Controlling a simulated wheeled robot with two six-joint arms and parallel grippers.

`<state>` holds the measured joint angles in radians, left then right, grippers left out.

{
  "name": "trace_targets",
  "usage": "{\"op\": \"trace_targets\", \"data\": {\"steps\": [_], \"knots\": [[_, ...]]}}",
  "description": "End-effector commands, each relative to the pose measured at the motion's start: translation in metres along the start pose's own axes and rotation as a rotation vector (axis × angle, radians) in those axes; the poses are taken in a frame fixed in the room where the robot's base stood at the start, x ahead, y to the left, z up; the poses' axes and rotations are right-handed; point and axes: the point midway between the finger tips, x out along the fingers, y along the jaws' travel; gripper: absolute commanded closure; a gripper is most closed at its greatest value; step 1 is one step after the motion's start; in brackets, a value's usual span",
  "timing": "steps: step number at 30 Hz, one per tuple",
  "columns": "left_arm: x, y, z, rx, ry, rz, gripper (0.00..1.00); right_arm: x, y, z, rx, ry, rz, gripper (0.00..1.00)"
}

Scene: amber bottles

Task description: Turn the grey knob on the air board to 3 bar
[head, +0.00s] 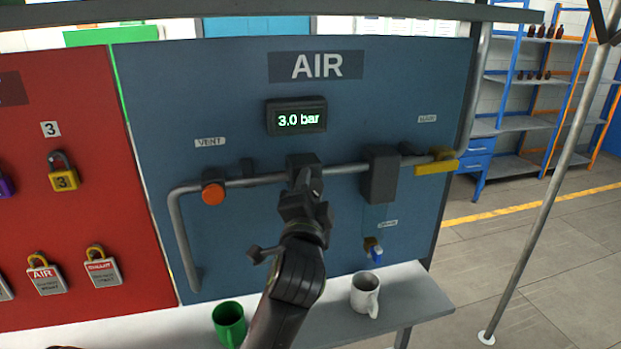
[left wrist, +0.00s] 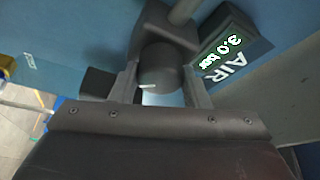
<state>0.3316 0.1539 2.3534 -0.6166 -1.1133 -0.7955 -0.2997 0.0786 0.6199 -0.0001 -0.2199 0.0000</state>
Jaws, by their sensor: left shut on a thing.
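The blue air board (head: 230,100) stands upright in front of me in the head view. Its display (head: 296,117) reads 3.0 bar, and the same reading shows on the display in the left wrist view (left wrist: 222,52). My left gripper (head: 303,188) is at the pipe below the display and hides the knob in the head view. In the left wrist view the dark grey round knob (left wrist: 157,68) with a white mark sits between the two fingers of my left gripper (left wrist: 160,92), which is shut on it. My right gripper is not in view.
A pipe (head: 240,182) crosses the board, with an orange button (head: 213,193) left and a yellow handle (head: 436,167) right. A green mug (head: 229,322) and a white mug (head: 364,294) stand on the shelf (head: 415,291) below. A red board (head: 85,190) with padlocks is at left.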

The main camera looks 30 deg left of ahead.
Motion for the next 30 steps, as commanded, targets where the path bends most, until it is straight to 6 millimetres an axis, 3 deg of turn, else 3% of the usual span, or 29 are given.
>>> {"op": "trace_targets", "data": {"steps": [9, 25, 26, 30], "knots": [[0.0001, -0.0007, -0.0003, 0.112, 0.001, 0.044, 0.81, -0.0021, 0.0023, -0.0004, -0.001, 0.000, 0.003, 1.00], [0.0002, -0.0005, 0.0000, 0.133, 0.000, 0.054, 0.81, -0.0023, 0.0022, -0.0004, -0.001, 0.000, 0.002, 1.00], [0.0002, -0.0005, 0.0000, 0.133, 0.000, 0.054, 0.57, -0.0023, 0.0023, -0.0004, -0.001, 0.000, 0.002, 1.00], [0.0002, -0.0005, 0.0000, 0.133, 0.000, 0.054, 0.38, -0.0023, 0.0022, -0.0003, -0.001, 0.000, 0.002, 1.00]]}}
